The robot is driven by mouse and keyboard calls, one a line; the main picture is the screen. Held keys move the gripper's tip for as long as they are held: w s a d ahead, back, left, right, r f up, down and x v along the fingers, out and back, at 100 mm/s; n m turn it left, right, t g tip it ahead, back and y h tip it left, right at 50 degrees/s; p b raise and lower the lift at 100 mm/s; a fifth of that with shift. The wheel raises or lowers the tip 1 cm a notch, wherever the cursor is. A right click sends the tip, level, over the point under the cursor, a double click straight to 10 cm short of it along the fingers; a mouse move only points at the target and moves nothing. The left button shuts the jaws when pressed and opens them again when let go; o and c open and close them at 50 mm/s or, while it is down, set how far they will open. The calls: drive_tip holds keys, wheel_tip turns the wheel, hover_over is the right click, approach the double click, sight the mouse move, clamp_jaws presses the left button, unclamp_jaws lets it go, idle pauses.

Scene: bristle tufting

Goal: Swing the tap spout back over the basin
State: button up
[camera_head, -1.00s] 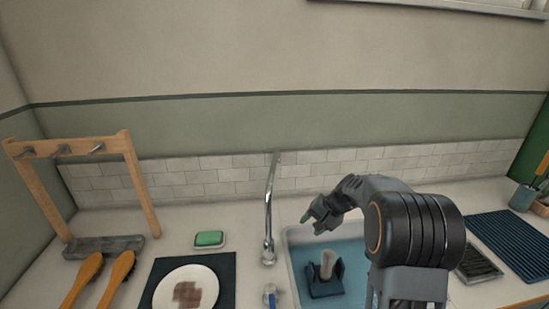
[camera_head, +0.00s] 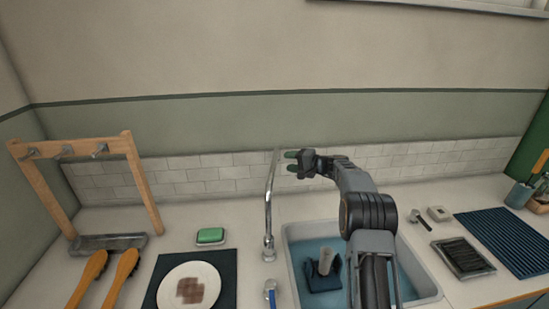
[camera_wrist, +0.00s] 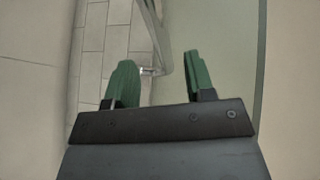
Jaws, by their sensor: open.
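The tap spout (camera_head: 270,200) is a chrome pipe that rises from its base on the counter just left of the basin and points back toward the tiled wall. The basin (camera_head: 428,287) holds blue water. My gripper (camera_head: 291,161) is open, with green fingers, close to the right of the spout's upper end. In the wrist view the spout (camera_wrist: 157,40) passes between and beyond the open fingers of my gripper (camera_wrist: 160,82), with its small end fitting visible. I cannot tell whether they touch.
A grey upright object in a dark holder (camera_head: 322,275) stands in the basin. A blue-handled tap lever (camera_head: 270,293) is at the front. Left are a green sponge (camera_head: 210,235), a soiled plate (camera_head: 188,289) and a wooden rack (camera_head: 140,180). A blue ribbed mat (camera_head: 510,243) lies right.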

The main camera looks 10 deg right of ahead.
sight(275, 160)
drive_tip(key=p+x, duration=0.2)
drive_tip(key=x, duration=0.5)
drive_tip(key=shift+w+a+f, duration=0.1)
drive_tip(key=shift+w, duration=0.05)
clamp_jaws()
idle(0.3)
